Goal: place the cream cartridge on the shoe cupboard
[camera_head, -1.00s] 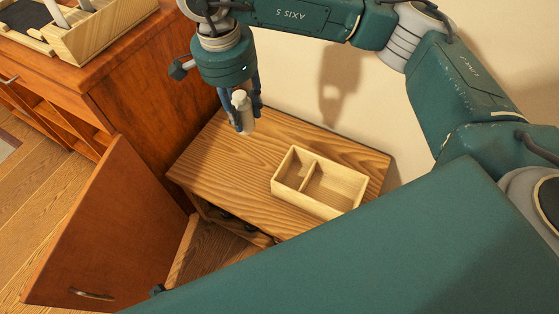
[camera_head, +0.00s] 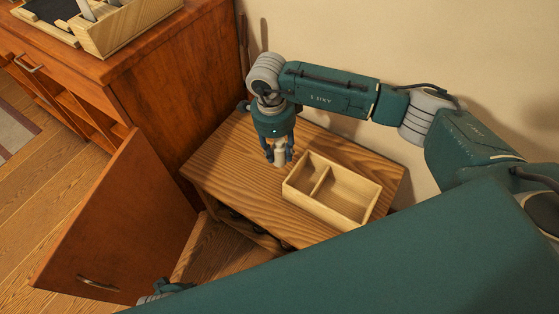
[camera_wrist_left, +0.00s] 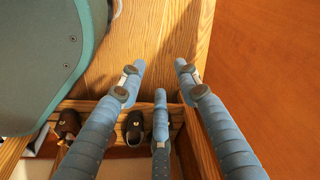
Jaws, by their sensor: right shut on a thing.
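The shoe cupboard (camera_head: 225,170) is a low wooden cupboard against the wall, with dark shoes (camera_wrist_left: 135,127) inside it in the left wrist view. My right gripper (camera_head: 280,158) points down over the left part of its top. It is shut on the pale cream cartridge (camera_head: 280,152), which is upright and low over the top; I cannot tell whether it touches. The fingers hide part of it. My left gripper (camera_wrist_left: 160,85) is open and empty by the cupboard's front, its fingers spread apart. Only a bit of it shows low in the head view (camera_head: 165,290).
A two-compartment wooden box (camera_head: 350,192) stands empty on the cupboard top, right of the cartridge. A red-brown cabinet (camera_head: 170,90) rises at the left, bearing a wooden organizer (camera_head: 125,30). A swung-open door (camera_head: 120,220) stands at the lower left. My arm covers the lower right.

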